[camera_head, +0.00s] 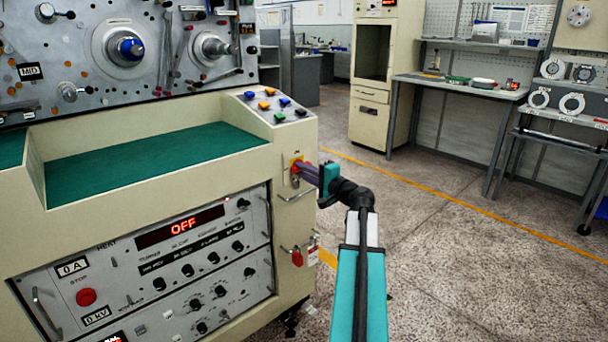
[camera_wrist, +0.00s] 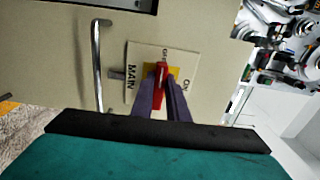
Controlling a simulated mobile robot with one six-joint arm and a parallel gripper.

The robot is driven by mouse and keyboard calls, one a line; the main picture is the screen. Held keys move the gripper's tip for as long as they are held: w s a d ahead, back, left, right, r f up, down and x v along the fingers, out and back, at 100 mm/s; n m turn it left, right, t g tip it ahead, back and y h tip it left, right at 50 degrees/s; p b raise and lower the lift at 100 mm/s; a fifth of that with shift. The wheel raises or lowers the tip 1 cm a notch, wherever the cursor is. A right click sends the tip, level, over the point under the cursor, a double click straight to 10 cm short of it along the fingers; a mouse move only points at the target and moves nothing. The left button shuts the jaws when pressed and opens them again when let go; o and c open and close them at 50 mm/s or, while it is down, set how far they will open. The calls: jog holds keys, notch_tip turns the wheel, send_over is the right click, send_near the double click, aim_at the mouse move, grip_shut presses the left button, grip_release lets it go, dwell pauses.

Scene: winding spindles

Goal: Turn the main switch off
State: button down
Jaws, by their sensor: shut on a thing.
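The main switch shows in the wrist view as a red handle (camera_wrist: 160,82) on a yellow square, on a pale label plate (camera_wrist: 133,62) marked MAIN, OFF and ON. The handle's upper end points at the OFF mark. My gripper (camera_wrist: 161,92) has its two purple fingers shut on the handle, one on each side. In the head view my gripper (camera_head: 303,170) reaches the switch on the cream machine's side wall; its fingers cover most of the handle there. The display (camera_head: 180,227) on the front panel reads OFF in red.
A metal pull handle (camera_wrist: 98,65) stands out beside the switch plate. A red padlock (camera_head: 297,258) with a tag hangs below the switch. A sloped panel of coloured buttons (camera_head: 275,104) lies above it. The floor (camera_head: 440,250) to the right is clear.

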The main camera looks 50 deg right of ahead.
dwell(0.3)
jog(key=c, duration=1.7)
grip_release()
jog(key=s, duration=0.4)
jog(key=s+p, duration=0.1)
jog(key=s, duration=0.4)
jog(key=s+a, duration=0.1)
jog(key=s, duration=0.3)
jog(key=shift+s+p, duration=0.35)
jog(key=shift+s, duration=0.05)
jog(key=shift+w+a, duration=0.1)
